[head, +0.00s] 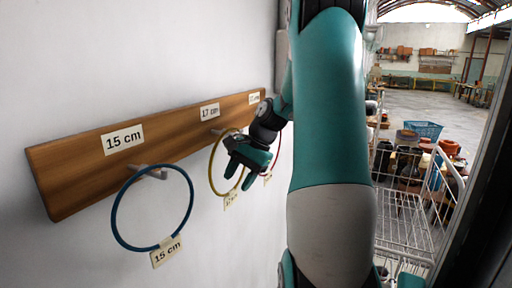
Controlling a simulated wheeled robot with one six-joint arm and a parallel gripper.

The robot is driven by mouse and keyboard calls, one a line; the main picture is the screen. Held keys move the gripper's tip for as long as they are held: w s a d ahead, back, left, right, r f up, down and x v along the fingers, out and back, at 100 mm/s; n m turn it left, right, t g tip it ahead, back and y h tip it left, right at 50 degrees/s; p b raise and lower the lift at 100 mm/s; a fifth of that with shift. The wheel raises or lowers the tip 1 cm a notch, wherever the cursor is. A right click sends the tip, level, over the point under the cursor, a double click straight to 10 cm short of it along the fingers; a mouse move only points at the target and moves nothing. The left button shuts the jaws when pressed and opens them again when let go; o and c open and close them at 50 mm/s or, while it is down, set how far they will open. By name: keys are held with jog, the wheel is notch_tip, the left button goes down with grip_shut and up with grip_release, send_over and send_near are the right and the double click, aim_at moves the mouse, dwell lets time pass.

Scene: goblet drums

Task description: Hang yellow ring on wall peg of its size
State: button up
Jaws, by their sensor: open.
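The yellow ring (211,174) is by the wall below the middle label, which reads 17 cm (209,112). Its top is at the middle peg (217,131) and it appears to hang there. Its tag (231,201) hangs at the bottom and seems to begin with 17. My gripper (248,163) is open beside the ring's right part and overlaps it in the picture. I cannot tell whether the fingers touch the ring. My gripper hides part of the ring's right side.
A blue ring (114,216) tagged 15 cm hangs on the left peg (150,172) of the wooden board (75,164). A red ring (277,158) shows behind my gripper, partly hidden. A white wire cart (405,215) stands at right, beyond my arm.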

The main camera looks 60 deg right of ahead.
jog(key=p+v, duration=0.1)
jog(key=v, duration=1.1)
jog(key=shift+r+p, duration=0.15)
jog(key=shift+p, duration=0.15)
jog(key=shift+s+d, duration=0.1)
jog(key=shift+s, duration=0.05)
